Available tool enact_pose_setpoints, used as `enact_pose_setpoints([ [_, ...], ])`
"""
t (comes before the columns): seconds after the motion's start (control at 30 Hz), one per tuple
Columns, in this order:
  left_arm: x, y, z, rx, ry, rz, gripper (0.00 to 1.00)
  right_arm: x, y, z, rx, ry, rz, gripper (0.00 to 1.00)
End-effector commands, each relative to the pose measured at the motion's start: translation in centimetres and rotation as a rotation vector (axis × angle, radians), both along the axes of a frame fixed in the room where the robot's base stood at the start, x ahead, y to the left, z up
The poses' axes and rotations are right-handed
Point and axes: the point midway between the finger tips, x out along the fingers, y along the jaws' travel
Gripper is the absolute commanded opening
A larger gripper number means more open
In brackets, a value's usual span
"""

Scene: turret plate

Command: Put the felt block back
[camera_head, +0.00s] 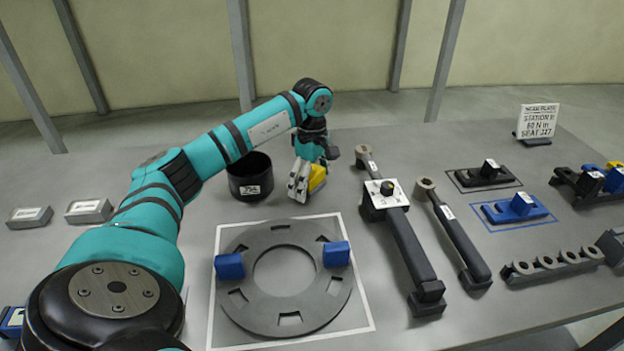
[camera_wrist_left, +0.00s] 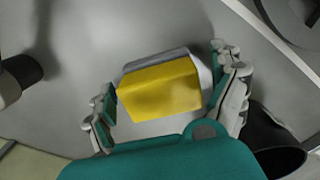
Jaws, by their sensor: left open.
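The felt block, which I take to be the yellow block with a grey layer (camera_head: 317,178), is on the grey table right of the black bin. In the left wrist view the block (camera_wrist_left: 160,88) lies between my two fingers. My left gripper (camera_head: 306,180) is open around it, reaching down from above. In the wrist view the left gripper (camera_wrist_left: 165,78) has one finger at each end of the block, both very close; I cannot tell whether either touches. In the head view the fingers hide part of the block. My right gripper is not in view.
A black bin (camera_head: 250,189) stands just left of the gripper. A dark ring plate (camera_head: 285,314) with two blue blocks (camera_head: 336,254) lies in front on a white-outlined mat. Long wrenches (camera_head: 408,245) lie to the right. Two grey labelled blocks (camera_head: 89,211) sit far left.

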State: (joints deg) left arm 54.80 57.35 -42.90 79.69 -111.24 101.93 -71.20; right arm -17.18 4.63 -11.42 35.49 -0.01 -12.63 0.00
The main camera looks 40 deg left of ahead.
Motion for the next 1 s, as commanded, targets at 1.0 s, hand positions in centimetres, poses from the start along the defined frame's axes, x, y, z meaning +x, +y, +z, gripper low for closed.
enact_pose_setpoints([
  [1.0,0.0,0.0,12.4,0.000,0.000,0.001,0.94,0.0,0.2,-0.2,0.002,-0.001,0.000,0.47],
])
